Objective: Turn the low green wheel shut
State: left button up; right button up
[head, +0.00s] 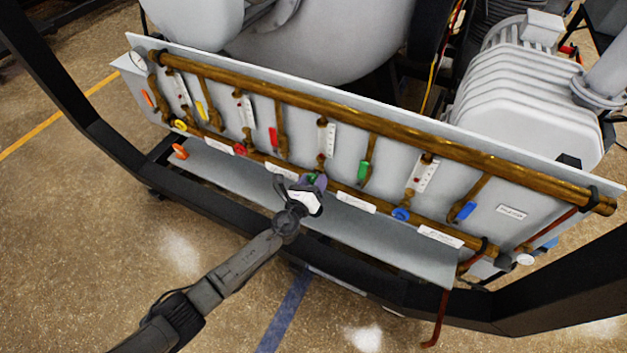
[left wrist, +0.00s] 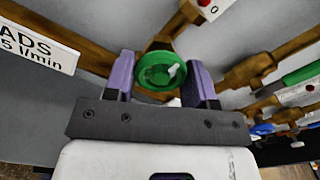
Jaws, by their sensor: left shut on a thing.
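The low green wheel (left wrist: 158,72) sits on a brass valve between the two purple fingers of my left gripper (left wrist: 162,80) in the left wrist view. The fingers are shut on its rim from both sides. In the head view my left gripper (head: 314,181) reaches up to the lower brass pipe (head: 346,189) and hides most of the wheel; a bit of green (head: 311,176) shows there. My right gripper is not in view.
A red wheel (head: 239,149) and a blue wheel (head: 401,214) flank it on the same pipe. A green lever (head: 364,171) stands above right. White labels and a black frame bar (head: 220,198) lie close below. The floor in front is clear.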

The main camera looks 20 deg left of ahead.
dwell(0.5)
pick_arm(q)
jog(key=o, duration=0.9)
jog(key=shift+s, duration=0.25)
jog(key=s, duration=0.4)
jog(key=s+a+p, duration=0.1)
jog(key=s, duration=0.4)
jog(key=s+p, duration=0.1)
jog(key=s, duration=0.3)
jog(key=shift+s+a, duration=0.15)
jog(key=shift+a, duration=0.05)
